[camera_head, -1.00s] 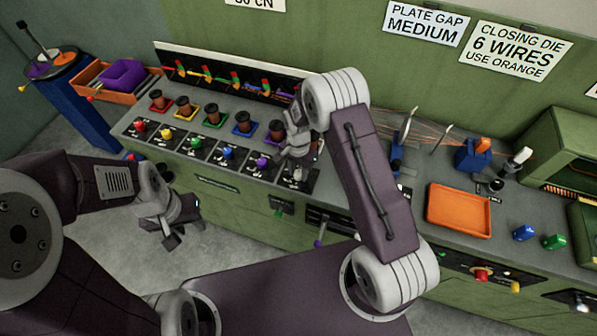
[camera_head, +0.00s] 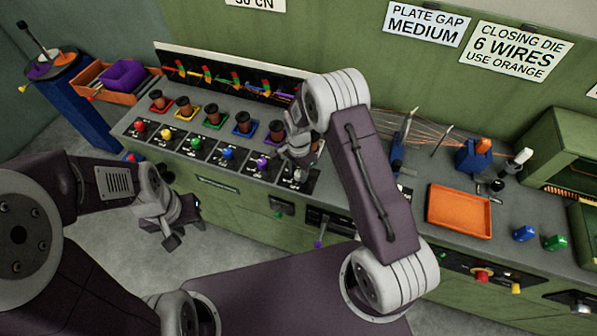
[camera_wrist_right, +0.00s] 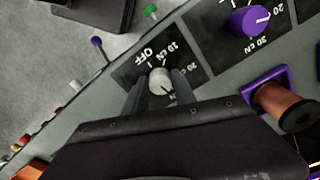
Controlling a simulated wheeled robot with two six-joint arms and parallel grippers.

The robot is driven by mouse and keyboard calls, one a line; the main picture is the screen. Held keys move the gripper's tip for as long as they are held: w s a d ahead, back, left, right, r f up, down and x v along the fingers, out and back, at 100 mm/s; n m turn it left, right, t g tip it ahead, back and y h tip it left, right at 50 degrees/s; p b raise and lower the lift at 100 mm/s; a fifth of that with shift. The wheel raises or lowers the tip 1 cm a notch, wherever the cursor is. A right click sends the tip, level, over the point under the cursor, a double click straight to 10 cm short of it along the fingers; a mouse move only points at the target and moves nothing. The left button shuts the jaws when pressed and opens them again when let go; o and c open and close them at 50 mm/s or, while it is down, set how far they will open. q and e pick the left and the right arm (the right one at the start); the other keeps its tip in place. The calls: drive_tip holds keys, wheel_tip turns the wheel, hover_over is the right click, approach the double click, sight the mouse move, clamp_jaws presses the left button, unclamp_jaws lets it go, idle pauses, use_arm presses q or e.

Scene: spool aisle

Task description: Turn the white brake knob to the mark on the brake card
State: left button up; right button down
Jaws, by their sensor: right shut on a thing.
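The white brake knob (camera_wrist_right: 160,80) sits on a black dial plate (camera_wrist_right: 140,68) marked OFF, 10 CN, 20 CN and more. My right gripper (camera_wrist_right: 159,92) is shut on the knob, one finger on each side. In the head view the right gripper (camera_head: 299,170) is at the right end of the knob row and mostly covers the knob. I cannot tell exactly where the knob's pointer stands. The card reading 30 CN (camera_head: 255,3) is cut off by the top edge of the head view. My left gripper (camera_head: 172,228) is open and empty, in front of the bench.
A purple knob (camera_wrist_right: 250,20) on its own dial and a brown spool (camera_wrist_right: 285,105) are beside the right gripper. More coloured knobs and spools run leftward along the bench. An orange tray (camera_head: 459,211) lies to the right. Thin wires stretch behind it.

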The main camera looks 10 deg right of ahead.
sight(298, 173)
drive_tip(key=c, duration=1)
unclamp_jaws()
drive_tip(key=shift+w+r, duration=0.15)
drive_tip(key=shift+w, duration=0.05)
drive_tip(key=shift+s, duration=0.1)
wheel_tip(298, 173, up, 9)
drive_tip(key=shift+b, duration=0.7)
